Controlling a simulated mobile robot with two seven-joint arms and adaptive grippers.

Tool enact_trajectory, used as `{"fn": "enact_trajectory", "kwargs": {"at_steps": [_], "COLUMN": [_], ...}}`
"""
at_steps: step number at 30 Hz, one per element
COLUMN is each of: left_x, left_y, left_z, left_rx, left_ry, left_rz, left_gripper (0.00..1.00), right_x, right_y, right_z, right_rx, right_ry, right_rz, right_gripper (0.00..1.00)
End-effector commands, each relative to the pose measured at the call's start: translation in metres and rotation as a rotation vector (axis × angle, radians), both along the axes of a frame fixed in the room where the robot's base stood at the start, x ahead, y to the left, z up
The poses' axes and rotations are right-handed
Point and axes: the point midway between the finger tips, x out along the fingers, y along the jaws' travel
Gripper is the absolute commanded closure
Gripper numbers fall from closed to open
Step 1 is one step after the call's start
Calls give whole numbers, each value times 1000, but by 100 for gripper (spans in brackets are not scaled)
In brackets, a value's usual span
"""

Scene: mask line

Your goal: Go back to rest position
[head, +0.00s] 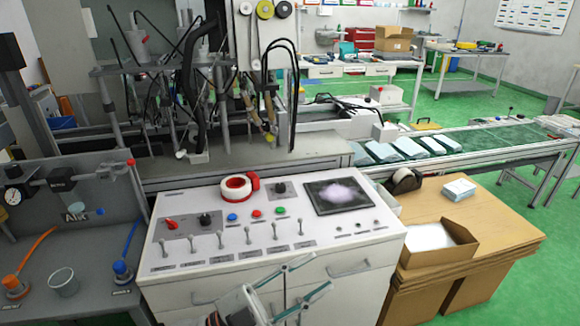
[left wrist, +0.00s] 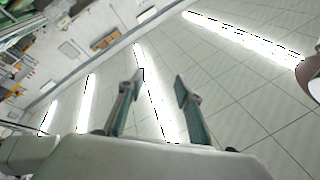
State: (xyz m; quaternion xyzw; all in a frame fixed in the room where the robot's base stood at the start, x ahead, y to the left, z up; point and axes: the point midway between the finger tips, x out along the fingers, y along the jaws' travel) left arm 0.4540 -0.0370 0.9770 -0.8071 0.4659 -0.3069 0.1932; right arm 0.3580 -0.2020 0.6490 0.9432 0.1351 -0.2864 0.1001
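My left gripper (head: 320,272) shows at the bottom middle of the head view, in front of the white control cabinet's drawers. Its two fingers are spread apart with nothing between them. In the left wrist view the same gripper (left wrist: 159,78) is open and empty, pointing up toward the ceiling and its light strips. My right gripper does not show in the head view. The control cabinet (head: 180,255) has several switches, coloured buttons, a dark screen (head: 338,196) and a red-and-white tape roll (head: 236,188) on its top.
A cardboard box (head: 437,243) with white contents, a tape dispenser (head: 404,181) and a white stack (head: 459,189) sit on the wooden table at right.

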Motion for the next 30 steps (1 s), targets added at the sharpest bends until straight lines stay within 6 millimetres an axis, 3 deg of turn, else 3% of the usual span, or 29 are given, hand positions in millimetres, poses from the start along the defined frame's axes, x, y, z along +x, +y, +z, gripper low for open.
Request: {"fn": "enact_trajectory", "kwargs": {"at_steps": [4,8,11,15,18,24,30], "left_x": [32,35,19,-21,-51,-90,-95], "left_y": [59,115,154,197,217,237,239], "left_z": [-53,-123,-179,-249,-286,-322,-326], "left_rx": [-73,-60,-22,49,97,152,159], "left_ry": [233,452,615,827,946,1073,1089], "left_rz": [304,534,668,802,858,906,909], "left_gripper": [66,66,66,66,66,66,66], "right_x": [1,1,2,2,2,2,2], "right_y": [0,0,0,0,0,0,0], "right_z": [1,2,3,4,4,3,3], "right_rx": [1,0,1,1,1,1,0], "right_ry": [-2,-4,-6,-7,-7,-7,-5], "right_rz": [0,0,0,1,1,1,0], "right_gripper": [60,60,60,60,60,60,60]}}
